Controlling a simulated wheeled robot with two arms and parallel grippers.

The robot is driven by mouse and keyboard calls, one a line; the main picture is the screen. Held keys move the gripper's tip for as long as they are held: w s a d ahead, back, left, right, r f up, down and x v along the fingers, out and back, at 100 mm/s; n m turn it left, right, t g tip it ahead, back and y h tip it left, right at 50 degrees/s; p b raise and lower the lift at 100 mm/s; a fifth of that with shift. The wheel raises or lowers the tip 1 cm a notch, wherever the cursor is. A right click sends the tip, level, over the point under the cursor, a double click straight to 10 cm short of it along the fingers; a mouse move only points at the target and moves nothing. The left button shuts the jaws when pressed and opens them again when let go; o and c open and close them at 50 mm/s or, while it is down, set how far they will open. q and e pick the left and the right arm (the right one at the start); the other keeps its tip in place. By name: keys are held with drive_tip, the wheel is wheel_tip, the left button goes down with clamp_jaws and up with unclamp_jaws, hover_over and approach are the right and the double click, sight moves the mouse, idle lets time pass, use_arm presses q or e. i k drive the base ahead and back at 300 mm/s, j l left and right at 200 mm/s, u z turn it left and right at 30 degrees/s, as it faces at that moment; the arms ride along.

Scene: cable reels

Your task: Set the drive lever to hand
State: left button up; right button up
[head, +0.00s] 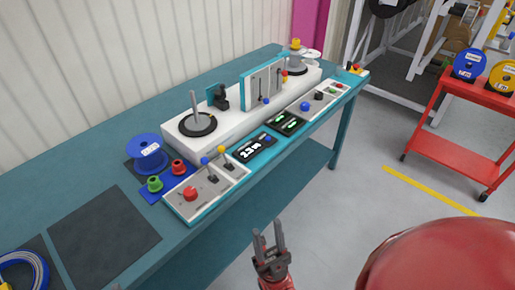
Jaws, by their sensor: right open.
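A light control panel (206,196) with a teal edge lies at the near end of the machine on the bench. It carries two levers, one with a blue knob (205,160) and one with a yellow knob (221,149), and a red push button (190,193). The labels are too small to read, so I cannot tell which lever is the drive lever or its setting. My right gripper (268,228) is open and empty. In the picture it is below and right of the panel, in front of the bench, apart from both levers. My left gripper is out of view.
The teal bench (102,197) runs along the wall. A blue reel (147,153) and red and green small parts sit left of the panel.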

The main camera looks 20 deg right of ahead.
sight(204, 160)
drive_tip(key=z, duration=0.3)
drive_tip(key=i+l+u, duration=0.15)
drive_tip(key=u, duration=0.2)
drive_tip(key=i+l+u, duration=0.15)
drive_tip(key=l+u, duration=0.2)
drive_tip(key=i+l+u, duration=0.1)
drive_tip(key=l+u, duration=0.2)
